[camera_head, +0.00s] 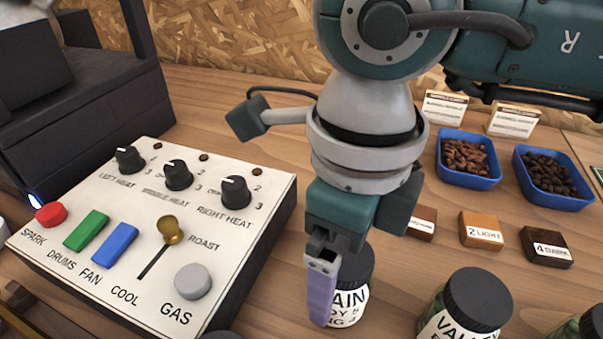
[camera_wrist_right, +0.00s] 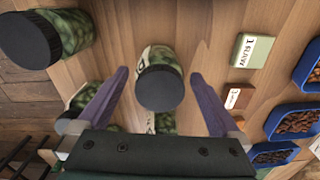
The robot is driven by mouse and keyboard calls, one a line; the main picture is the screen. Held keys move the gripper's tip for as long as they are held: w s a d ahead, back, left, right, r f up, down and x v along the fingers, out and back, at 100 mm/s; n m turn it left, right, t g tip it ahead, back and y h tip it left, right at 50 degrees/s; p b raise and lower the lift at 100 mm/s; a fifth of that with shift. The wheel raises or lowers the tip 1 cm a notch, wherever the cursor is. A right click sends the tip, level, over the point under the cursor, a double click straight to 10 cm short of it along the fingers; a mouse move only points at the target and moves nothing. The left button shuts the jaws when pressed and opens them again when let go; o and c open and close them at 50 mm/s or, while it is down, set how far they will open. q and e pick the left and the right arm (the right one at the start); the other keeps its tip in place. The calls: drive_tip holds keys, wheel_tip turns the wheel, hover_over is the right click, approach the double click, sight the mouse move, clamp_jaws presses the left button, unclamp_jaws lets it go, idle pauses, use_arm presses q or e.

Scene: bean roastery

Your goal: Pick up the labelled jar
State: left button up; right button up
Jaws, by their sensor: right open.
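A jar with a black lid and a white label ending in "AIN" (camera_head: 354,298) stands on the wooden table, partly hidden behind my right gripper (camera_head: 325,295). In the right wrist view, a black-lidded jar (camera_wrist_right: 160,88) lies between the two spread purple fingers of my right gripper (camera_wrist_right: 159,76), with a gap on each side. The fingers look apart from the jar. A second labelled jar, reading "VALLEY" (camera_head: 470,305), stands to the right in the head view. My left gripper is not in view.
A control panel (camera_head: 262,225) with knobs and buttons stands at left. Blue trays of beans (camera_head: 468,180) and small labelled blocks (camera_head: 482,230) lie at right. A third jar (camera_head: 590,325) is cut off at the right edge. Another jar (camera_wrist_right: 50,40) is at the wrist view's upper left.

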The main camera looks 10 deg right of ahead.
drive_tip(key=shift+f, duration=1.5)
drive_tip(key=c, duration=1.5)
drive_tip(key=shift+r, duration=0.1)
